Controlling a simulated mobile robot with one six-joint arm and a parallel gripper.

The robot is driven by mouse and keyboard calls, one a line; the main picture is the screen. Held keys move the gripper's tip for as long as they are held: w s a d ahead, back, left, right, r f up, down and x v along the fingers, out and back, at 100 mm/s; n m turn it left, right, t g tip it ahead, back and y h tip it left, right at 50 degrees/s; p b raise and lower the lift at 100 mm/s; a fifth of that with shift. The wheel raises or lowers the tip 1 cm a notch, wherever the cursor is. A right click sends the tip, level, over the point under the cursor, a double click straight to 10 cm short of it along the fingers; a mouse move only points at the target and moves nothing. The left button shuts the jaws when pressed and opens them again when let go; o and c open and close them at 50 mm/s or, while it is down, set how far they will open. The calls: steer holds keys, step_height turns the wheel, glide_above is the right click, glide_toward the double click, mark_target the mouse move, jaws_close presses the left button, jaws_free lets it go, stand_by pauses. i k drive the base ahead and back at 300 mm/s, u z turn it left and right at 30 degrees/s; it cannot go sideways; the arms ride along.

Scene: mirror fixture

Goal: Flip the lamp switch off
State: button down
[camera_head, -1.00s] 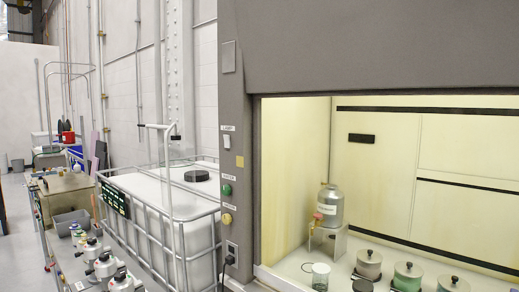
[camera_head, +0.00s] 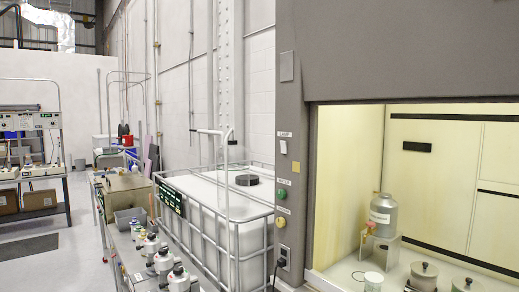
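The lamp switch (camera_head: 283,147) is a small white rocker on the grey front post of the fume hood (camera_head: 291,200), under a small label (camera_head: 285,134) that appears to read LAMP. The picture is too small to tell which way the rocker is tipped. The hood's inside (camera_head: 345,180) is lit a warm yellow. My gripper is not in view, and nothing touches the switch.
A caged white tank (camera_head: 215,215) stands left of the post. Open floor (camera_head: 40,255) lies at far left.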

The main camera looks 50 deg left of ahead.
mark_target(283, 144)
steer(key=z, duration=0.4)
steer(key=k, duration=0.15)
steer(key=u, duration=2.15)
steer(key=k, duration=0.9)
steer(key=z, duration=0.15)
steer(key=i, duration=0.8)
steer(key=z, duration=0.05)
